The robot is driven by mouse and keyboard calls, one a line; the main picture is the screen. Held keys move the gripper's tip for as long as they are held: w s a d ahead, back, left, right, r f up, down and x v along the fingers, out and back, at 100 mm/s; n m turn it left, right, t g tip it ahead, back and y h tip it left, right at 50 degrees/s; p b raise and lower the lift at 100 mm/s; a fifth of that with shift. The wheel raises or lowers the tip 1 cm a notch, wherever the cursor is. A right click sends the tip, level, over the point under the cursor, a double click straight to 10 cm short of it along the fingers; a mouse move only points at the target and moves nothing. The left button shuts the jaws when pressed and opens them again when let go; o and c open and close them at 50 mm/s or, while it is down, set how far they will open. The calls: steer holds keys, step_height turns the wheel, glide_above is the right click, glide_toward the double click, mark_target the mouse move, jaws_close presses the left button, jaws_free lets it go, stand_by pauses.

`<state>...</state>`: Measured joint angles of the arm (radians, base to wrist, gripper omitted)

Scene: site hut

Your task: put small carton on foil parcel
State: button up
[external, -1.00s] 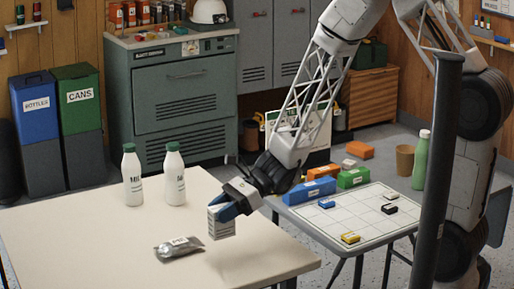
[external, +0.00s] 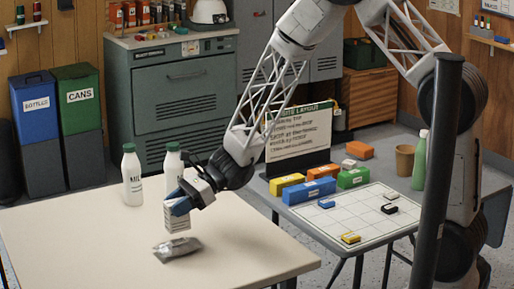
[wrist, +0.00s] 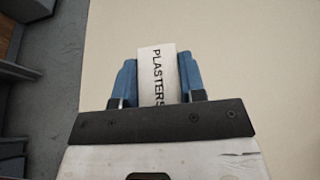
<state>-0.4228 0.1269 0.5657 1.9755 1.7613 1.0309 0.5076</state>
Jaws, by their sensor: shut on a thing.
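The small carton (external: 178,221) is white with dark print, and its side reads "PLASTERS" in the wrist view (wrist: 158,75). My gripper (external: 179,206) is shut on it; the blue fingers press on both sides of the carton in the wrist view (wrist: 159,80). The foil parcel (external: 178,248) is a silvery, flat packet lying on the cream table (external: 250,252). In the external view the carton is just above and behind the parcel; I cannot tell how large the gap is. The parcel does not show in the wrist view.
Two white milk bottles with green caps stand close behind the gripper, one at left (external: 132,176) and one nearer (external: 173,165). A side table at right holds coloured blocks (external: 308,189), a grid board (external: 350,212) and a sign (external: 299,130). The front of the cream table is clear.

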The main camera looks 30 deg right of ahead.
mark_target(167, 223)
stand_by(0.3)
steer(key=shift+f, duration=1.75)
steer(key=shift+f, duration=0.15)
steer(key=o, duration=0.9)
steer(key=shift+d+r, duration=0.1)
steer(key=shift+r, duration=0.1)
steer(key=v, duration=1.1)
steer(key=shift+d, duration=0.4)
steer(key=shift+r, duration=0.2)
